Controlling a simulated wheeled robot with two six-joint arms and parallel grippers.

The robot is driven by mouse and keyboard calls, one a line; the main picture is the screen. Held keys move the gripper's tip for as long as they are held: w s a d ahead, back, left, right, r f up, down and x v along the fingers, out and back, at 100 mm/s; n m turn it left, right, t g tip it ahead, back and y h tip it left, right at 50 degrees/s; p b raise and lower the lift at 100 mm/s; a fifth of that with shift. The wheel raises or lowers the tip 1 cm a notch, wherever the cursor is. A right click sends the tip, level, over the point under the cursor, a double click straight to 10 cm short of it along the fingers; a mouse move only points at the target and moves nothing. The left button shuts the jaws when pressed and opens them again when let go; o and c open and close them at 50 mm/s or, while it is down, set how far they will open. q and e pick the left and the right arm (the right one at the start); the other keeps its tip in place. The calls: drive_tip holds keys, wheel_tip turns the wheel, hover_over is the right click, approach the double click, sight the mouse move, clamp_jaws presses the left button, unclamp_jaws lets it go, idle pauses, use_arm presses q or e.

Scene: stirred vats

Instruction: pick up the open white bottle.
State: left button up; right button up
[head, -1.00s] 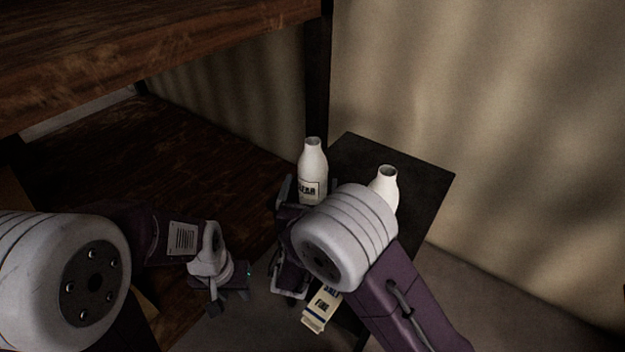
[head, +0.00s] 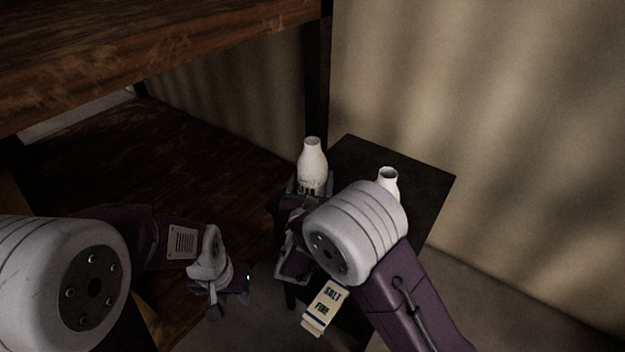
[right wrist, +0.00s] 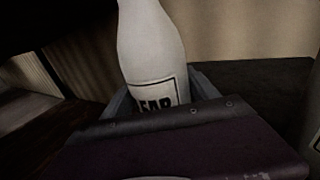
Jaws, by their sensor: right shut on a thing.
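A white bottle (head: 312,160) with a dark printed label stands at the left edge of the small dark table (head: 425,178). I cannot tell for sure whether its top is open. My right gripper (head: 311,190) is shut on this bottle's lower body; the right wrist view shows the bottle (right wrist: 152,50) upright between the grey fingers. A second white bottle (head: 388,178), with a dark open mouth, stands to the right on the table, its lower part hidden behind my right arm. My left gripper (head: 226,299) hangs to the left, away from both bottles; its jaw opening is unclear.
A cream carton (head: 324,306) marked SALT shows below my right forearm. A dark wooden shelf unit (head: 150,40) fills the left, with a board overhead. A pale wall (head: 520,130) stands behind the table. The table's back right part is clear.

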sight(311, 154)
wheel_tip(311, 154, up, 10)
drive_tip(key=p, duration=0.3)
drive_tip(key=shift+f, duration=0.25)
